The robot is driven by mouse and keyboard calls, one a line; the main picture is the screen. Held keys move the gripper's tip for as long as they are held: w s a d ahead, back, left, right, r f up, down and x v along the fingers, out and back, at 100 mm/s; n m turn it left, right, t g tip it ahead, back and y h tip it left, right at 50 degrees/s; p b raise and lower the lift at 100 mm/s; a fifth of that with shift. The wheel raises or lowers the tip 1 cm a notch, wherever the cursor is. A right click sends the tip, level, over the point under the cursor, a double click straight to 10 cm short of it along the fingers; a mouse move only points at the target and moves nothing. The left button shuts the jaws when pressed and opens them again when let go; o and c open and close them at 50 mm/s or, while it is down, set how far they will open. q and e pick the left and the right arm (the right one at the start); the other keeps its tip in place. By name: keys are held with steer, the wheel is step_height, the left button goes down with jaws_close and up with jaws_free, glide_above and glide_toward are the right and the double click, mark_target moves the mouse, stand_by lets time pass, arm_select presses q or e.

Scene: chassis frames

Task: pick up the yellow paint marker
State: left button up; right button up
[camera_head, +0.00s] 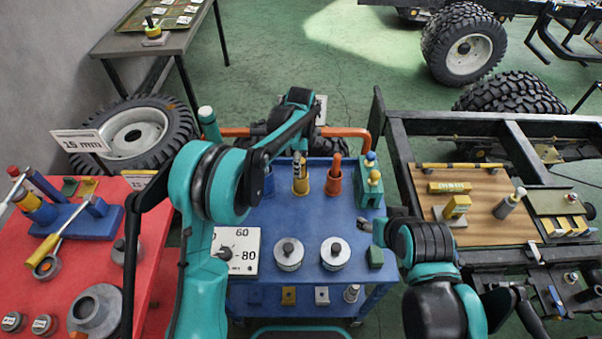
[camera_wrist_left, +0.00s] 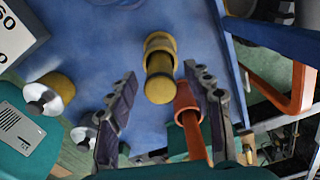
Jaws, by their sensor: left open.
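The yellow paint marker (camera_head: 301,178) stands upright in a holder on the blue cart top, towards the back. In the left wrist view the yellow marker (camera_wrist_left: 160,82) shows from above as a yellow cylinder with a wider yellow collar. My left gripper (camera_wrist_left: 161,72) is open, with one finger on each side of the marker in this view; no contact shows. An orange-red item (camera_wrist_left: 188,110) stands beside the marker, close to the right finger. In the head view my left arm reaches over the cart. My right gripper (camera_head: 371,227) is over the cart's right side; its jaw state is unclear.
Two round metal-topped weights (camera_head: 289,253) and a number card (camera_head: 240,250) stand towards the cart's front. A green block with small coloured knobs (camera_head: 370,188) is right of the orange-red item (camera_head: 334,176). An orange handle (camera_wrist_left: 300,80) edges the cart's back.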

arm_select(q)
step_height(320, 180, down, 3)
steer(key=shift+r, duration=0.1)
jaws_close()
